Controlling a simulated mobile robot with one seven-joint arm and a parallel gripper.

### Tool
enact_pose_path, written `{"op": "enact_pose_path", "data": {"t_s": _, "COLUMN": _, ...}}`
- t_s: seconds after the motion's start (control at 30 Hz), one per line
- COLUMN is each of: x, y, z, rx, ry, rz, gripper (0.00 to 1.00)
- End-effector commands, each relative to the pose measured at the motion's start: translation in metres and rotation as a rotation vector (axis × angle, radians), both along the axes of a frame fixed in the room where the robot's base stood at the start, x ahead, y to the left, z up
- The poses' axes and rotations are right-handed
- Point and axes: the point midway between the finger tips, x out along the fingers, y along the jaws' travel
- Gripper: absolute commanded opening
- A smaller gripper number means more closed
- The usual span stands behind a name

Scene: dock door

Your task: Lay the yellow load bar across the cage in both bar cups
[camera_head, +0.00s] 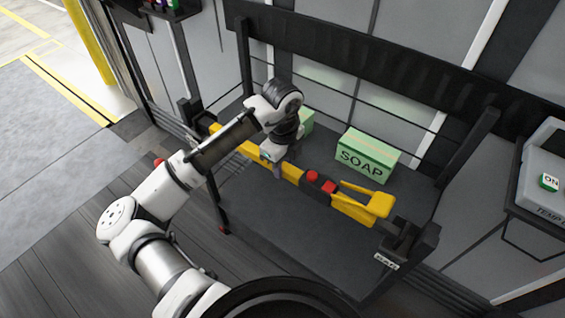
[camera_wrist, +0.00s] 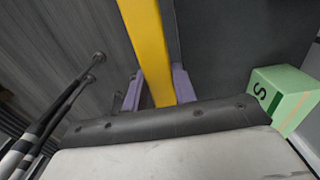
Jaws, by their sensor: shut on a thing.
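The yellow load bar (camera_head: 348,207) spans the front of the dark cage (camera_head: 265,218), with a black middle section, red knobs and a yellow lever at its right part. My gripper (camera_head: 272,160) is shut on the bar left of its middle. In the wrist view the bar (camera_wrist: 145,40) runs between the two purple fingers of my gripper (camera_wrist: 158,90). One black bar cup (camera_head: 405,238) is at the cage's right front corner, close to the bar's right end. The other cup (camera_head: 190,108) is at the left, near the bar's left end. I cannot tell whether either end is seated.
A green SOAP box (camera_head: 367,157) stands in the cage behind the bar; it also shows in the wrist view (camera_wrist: 283,95). A second green box (camera_head: 306,121) is partly hidden by my arm. A grey case (camera_head: 545,180) stands at the right. Floor at left is clear.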

Motion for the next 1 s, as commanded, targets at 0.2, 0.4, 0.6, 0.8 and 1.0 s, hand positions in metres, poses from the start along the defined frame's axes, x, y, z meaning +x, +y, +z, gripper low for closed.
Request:
{"op": "enact_pose_path", "data": {"t_s": 0.2, "x": 0.000, "y": 0.000, "z": -0.001, "rx": -0.001, "ry": 0.001, "rz": 0.000, "gripper": 0.49}}
{"op": "enact_pose_path", "data": {"t_s": 0.4, "x": 0.000, "y": 0.000, "z": 0.000, "rx": 0.000, "ry": 0.000, "rz": 0.000, "gripper": 0.49}}
{"op": "enact_pose_path", "data": {"t_s": 0.6, "x": 0.001, "y": 0.000, "z": 0.010, "rx": 0.001, "ry": -0.002, "rz": 0.000, "gripper": 0.49}}
{"op": "enact_pose_path", "data": {"t_s": 0.8, "x": 0.001, "y": 0.000, "z": 0.049, "rx": 0.000, "ry": -0.005, "rz": -0.001, "gripper": 0.49}}
{"op": "enact_pose_path", "data": {"t_s": 1.0, "x": 0.001, "y": 0.001, "z": 0.092, "rx": 0.004, "ry": -0.003, "rz": 0.001, "gripper": 0.49}}
